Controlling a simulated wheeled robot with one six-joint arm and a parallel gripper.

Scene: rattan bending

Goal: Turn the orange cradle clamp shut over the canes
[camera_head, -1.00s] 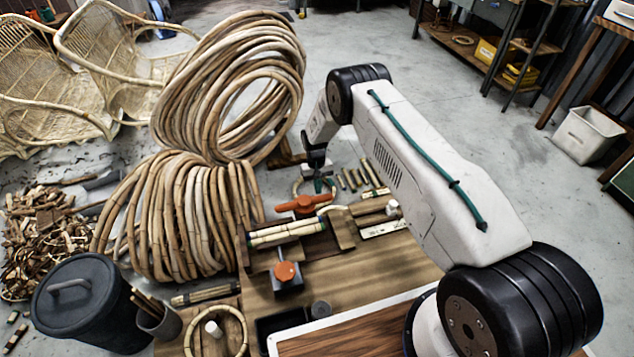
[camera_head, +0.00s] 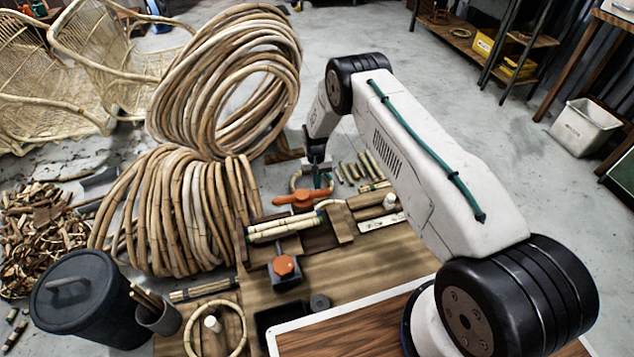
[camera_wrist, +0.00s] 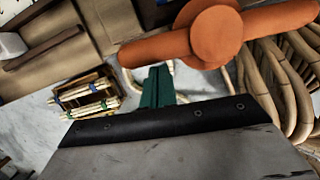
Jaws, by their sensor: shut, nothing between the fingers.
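The orange cradle clamp (camera_head: 303,198) is a bar-shaped handle with a round hub at the back of the cradle in the head view. Pale canes (camera_head: 285,229) lie side by side in the cradle, in front of the handle. My gripper (camera_head: 321,180) is just behind the handle, its fingers pointing down. In the wrist view its teal fingers (camera_wrist: 157,85) are shut and empty, close to the handle's left arm; whether they touch it I cannot tell.
A round orange knob (camera_head: 284,265) on a dark block stands in front of the cradle. Big cane coils (camera_head: 180,210) rise close on the left. Short cane pieces (camera_head: 355,168) lie behind right. The front wooden bench (camera_head: 350,270) has bare room.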

